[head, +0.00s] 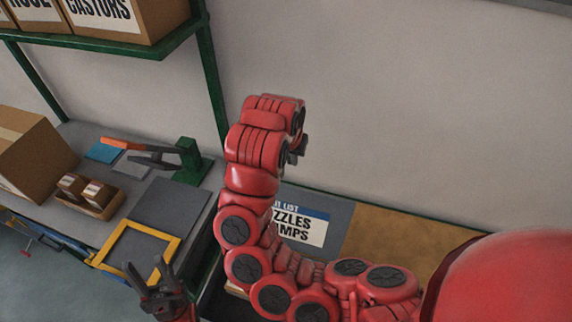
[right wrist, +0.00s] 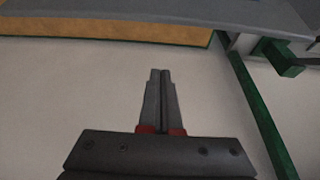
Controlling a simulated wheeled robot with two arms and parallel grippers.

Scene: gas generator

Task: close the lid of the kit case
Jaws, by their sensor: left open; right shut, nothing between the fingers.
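A grey panel with a white-and-blue list label (head: 300,228), partly reading "LIST", shows behind my right arm in the head view. It may be the kit case's lid, but my arm covers most of that area and I cannot tell its angle. A dark edge below it may be part of the case. My right gripper (head: 298,150) is raised in front of the wall, mostly hidden by its wrist. In the right wrist view the right gripper (right wrist: 161,72) is shut and empty, with bare wall beyond. My left gripper (head: 162,284) is open and empty at the bottom, near a yellow frame.
A workbench (head: 205,207) at left holds a large carton (head: 30,155), a tray with small boxes (head: 90,195) and a green clamp-like stand (head: 190,163). A yellow square frame (head: 172,246) lies at its front. A green shelf post (head: 211,80) rises behind. A tan board (head: 400,240) is at right.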

